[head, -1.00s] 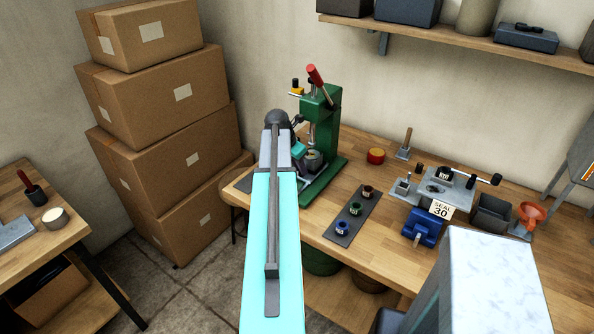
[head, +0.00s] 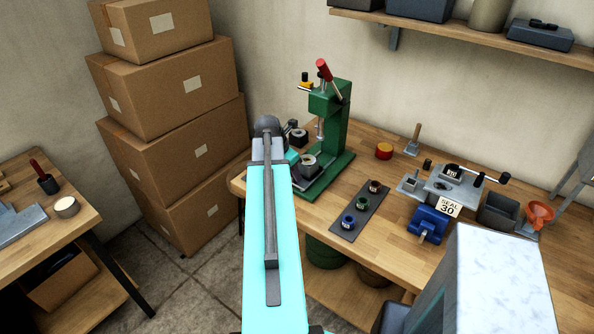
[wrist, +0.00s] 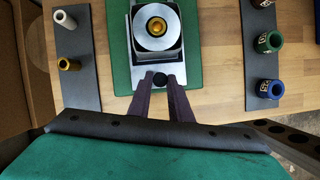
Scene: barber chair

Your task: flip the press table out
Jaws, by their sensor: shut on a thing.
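The green hand press (head: 335,125) with a red-tipped lever stands on the wooden bench. Its press table (head: 308,166) sits low in front of the column, over the green base. In the wrist view the press table (wrist: 139,60) is a grey plate bearing a round metal disc (wrist: 157,28) with a gold centre. A small dark knob (wrist: 161,86) is at the plate's near edge. My gripper (wrist: 162,80) is shut on this knob, one dark finger on either side. In the head view my arm hides most of the gripper.
A dark strip with several coloured rings (head: 361,211) lies right of the press; another strip (wrist: 78,55) with small bushings is on its left. A clamp fixture (head: 440,190) is farther right. Stacked cardboard boxes (head: 170,140) stand at the left.

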